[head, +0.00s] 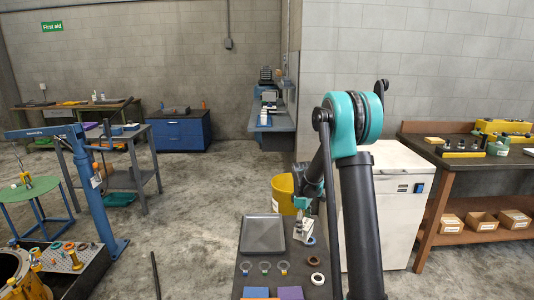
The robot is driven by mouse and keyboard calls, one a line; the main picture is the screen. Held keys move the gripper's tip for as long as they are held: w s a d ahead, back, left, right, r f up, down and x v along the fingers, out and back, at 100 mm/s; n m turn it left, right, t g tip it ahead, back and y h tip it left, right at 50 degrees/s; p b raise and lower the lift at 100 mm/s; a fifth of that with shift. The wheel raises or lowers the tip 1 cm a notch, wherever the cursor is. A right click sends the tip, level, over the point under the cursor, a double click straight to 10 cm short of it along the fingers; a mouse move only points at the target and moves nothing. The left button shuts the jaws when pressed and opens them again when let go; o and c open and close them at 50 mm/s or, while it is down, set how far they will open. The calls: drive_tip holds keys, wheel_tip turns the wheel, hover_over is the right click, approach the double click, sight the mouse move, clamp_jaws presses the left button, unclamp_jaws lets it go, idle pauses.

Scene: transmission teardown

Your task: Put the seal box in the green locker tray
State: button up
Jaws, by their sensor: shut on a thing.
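My gripper (303,209) is low over the dark bench in the middle foreground, pointing down. It is shut on a small pale grey-white thing (304,230), which looks like the seal box. It is too small to tell its label, or whether it touches the bench top. I cannot make out a green locker tray for certain. A green, tray-like thing (118,199) lies low under the grey work table at the left.
The dark bench (251,272) holds a grey square tray (263,234), several rings, and orange and purple pads. A yellow bin (283,193) stands behind it. A white cabinet (389,235) is at the right. A blue crane (93,190) stands left. Open concrete floor lies between.

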drive_tip(key=s+d+f+m+g, duration=0.1)
drive_tip(key=s+f+m, duration=0.3)
drive_tip(key=m, duration=0.8)
drive_tip(key=shift+s+d+f+y, duration=0.4)
drive_tip(key=shift+s+d, duration=0.35)
drive_tip(key=shift+s, duration=0.2)
drive_tip(key=shift+w, duration=0.1)
wheel_tip(320, 180, up, 7)
hover_over(296, 257)
drive_tip(key=f, duration=1.9)
drive_tip(key=shift+w+d+f, duration=0.1)
drive_tip(key=shift+w+f, duration=0.1)
drive_tip(key=shift+w, duration=0.1)
drive_tip(key=o, duration=1.3)
drive_tip(key=shift+f, duration=0.1)
